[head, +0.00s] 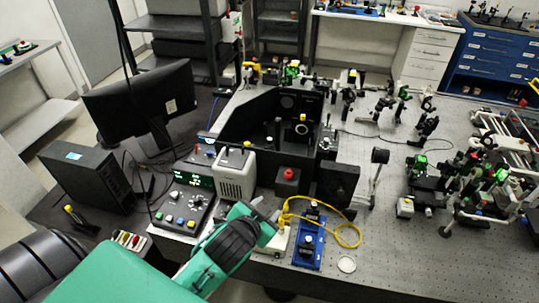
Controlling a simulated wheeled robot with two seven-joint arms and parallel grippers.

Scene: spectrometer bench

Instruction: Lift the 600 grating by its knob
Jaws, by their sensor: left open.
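A blue holder (318,248) lies near the front edge of the bench. Dark pieces with pale knobs stand on it, one at the back (312,208) and one nearer the front (308,241). Their labels are too small to read, so I cannot tell which is the 600 grating. My left gripper (277,229) is just left of the holder, at the end of my green and black arm. It is open and I see nothing held. The arm hides part of its fingers. My right gripper is not in view.
A yellow cable (347,237) loops close behind and right of the holder. A pale disc (347,264) lies to its right. A red-topped box (287,181) and a black upright block (337,184) stand behind. The control box (184,203) is left.

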